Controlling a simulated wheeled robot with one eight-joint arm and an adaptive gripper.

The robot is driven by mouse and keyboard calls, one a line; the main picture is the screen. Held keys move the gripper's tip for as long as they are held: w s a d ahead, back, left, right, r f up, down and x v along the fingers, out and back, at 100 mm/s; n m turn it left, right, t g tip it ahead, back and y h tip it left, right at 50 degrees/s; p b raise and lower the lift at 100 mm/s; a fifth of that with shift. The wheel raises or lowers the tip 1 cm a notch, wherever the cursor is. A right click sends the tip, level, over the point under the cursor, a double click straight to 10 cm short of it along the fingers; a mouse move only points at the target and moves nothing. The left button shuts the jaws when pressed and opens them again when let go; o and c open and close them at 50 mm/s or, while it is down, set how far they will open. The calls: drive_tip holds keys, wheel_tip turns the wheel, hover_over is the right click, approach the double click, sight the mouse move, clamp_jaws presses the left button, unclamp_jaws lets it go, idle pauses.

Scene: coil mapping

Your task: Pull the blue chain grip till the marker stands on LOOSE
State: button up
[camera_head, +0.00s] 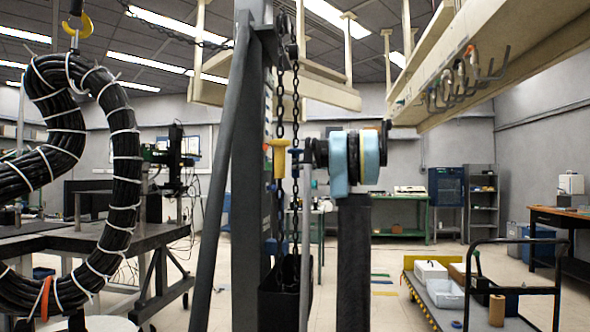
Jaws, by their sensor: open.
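Two dark chains hang beside the tall grey column (250,150). The yellow grip (278,157) is on the left chain. The small blue grip (295,152) is on the right chain and looks partly overlapped at its right side. My gripper (307,153) is open, dark and seen small, just right of the blue grip. I cannot tell whether they touch. My light-blue-banded wrist is right of it. A dark chain bucket (280,305) stands below the chains. I can read neither a marker nor the word LOOSE.
A black cable coil (125,170) with white ties hangs from a yellow hook (77,24) at left, by a dark table (60,240). A beige beam (480,60) with hooks runs overhead at right. A cart (445,312) with boxes stands at lower right.

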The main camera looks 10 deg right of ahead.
drive_tip(key=shift+x, duration=1.5)
